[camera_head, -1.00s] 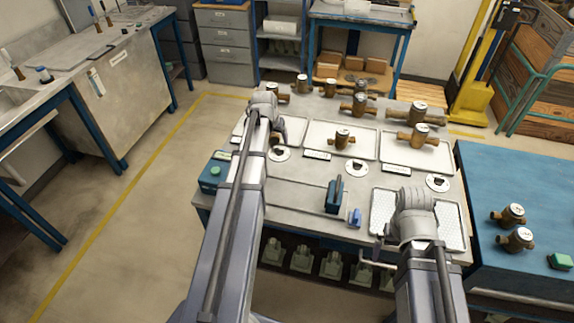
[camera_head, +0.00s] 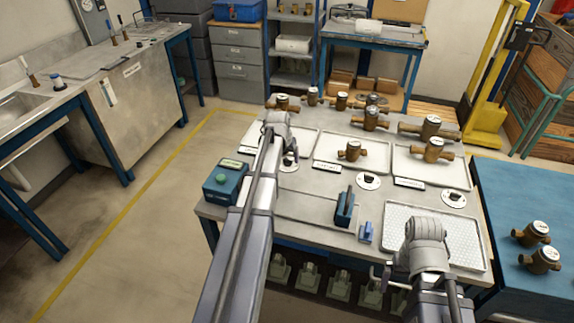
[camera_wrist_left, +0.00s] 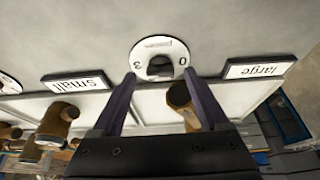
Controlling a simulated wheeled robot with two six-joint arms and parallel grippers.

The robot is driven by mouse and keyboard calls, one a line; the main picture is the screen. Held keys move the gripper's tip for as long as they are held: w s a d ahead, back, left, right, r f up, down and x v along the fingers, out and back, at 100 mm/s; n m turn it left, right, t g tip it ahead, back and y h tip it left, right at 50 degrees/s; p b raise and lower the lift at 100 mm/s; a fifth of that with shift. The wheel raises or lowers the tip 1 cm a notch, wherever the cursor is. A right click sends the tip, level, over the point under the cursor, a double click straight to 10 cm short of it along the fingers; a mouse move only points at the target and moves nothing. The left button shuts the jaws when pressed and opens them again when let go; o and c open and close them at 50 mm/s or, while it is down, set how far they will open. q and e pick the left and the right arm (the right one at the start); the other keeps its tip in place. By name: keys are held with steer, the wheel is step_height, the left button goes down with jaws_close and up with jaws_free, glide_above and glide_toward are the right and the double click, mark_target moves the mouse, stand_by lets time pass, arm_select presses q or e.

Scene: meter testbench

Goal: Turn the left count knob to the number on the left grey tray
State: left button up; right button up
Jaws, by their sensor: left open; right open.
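The left count knob (camera_wrist_left: 160,68) is dark and sits on a round white dial (camera_wrist_left: 154,48) marked 3 and 0 in the left wrist view. In the head view this dial (camera_head: 289,164) is partly covered by my left gripper (camera_head: 291,152). My left gripper is open, its fingers on either side of the knob in the wrist view; contact cannot be told. My right gripper (camera_head: 382,272) is open near the front edge.
Two more dials (camera_head: 368,181) (camera_head: 453,197) stand to the right, before trays with brass meters. Several meters line the back. A green-buttoned box (camera_head: 224,180), a blue stamp-like tool (camera_head: 345,207) and a textured tray (camera_head: 465,240) are in front.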

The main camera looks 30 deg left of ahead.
arm_select(q)
steer(key=shift+w+a+f, duration=0.1)
steer(key=shift+w+f, duration=0.15)
steer(key=shift+f, duration=0.35)
steer(key=shift+r, duration=0.1)
jaws_close()
